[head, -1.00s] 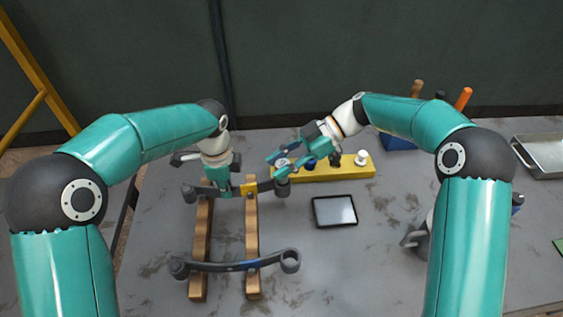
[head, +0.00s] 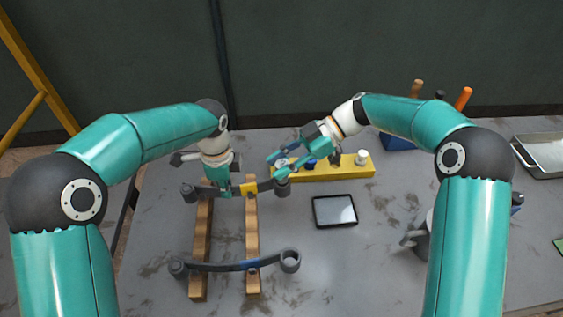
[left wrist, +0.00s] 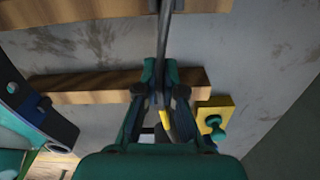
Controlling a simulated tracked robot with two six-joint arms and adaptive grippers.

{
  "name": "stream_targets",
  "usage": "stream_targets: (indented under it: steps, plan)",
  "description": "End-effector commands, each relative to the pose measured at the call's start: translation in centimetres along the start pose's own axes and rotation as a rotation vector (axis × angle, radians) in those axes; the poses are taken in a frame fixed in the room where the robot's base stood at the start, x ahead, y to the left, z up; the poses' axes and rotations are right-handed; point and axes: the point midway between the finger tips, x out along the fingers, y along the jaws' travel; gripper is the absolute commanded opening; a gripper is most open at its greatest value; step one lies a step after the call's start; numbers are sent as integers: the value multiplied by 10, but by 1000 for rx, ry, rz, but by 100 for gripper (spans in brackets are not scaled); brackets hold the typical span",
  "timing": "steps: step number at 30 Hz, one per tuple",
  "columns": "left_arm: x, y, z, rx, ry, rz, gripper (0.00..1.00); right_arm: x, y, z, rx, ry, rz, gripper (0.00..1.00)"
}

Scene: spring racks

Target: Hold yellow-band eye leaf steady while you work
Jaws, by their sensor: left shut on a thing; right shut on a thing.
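The yellow-band eye leaf (head: 265,187) is a dark grey bar with an eye at each end and a yellow band near its middle. It lies across the far part of two wooden rails. My left gripper (head: 225,190) is shut on it, just left of the band. In the left wrist view the bar (left wrist: 163,40) runs between the fingers (left wrist: 160,95). My right gripper (head: 277,167) is close by the leaf's right eye and the yellow block's left end. It is shut on a small part, mostly hidden by its fingers.
A blue-band leaf (head: 215,267) lies across the near part of the rails (head: 252,225). The yellow block (head: 340,172) carries a white piece (head: 361,157) and a dark blue one. A black-framed tablet (head: 334,210) lies to the right. A metal tray (head: 545,155) stands far right.

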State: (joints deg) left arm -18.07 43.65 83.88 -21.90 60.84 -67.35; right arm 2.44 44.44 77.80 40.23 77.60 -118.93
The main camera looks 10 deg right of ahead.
Motion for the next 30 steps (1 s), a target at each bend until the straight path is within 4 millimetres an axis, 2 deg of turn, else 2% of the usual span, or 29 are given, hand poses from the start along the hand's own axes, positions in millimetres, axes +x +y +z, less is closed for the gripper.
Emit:
stream_targets:
  steps: [30]
  plan:
    - [-3,-3,0,2,2,-11,0,9,0,17,1,1,0,0]
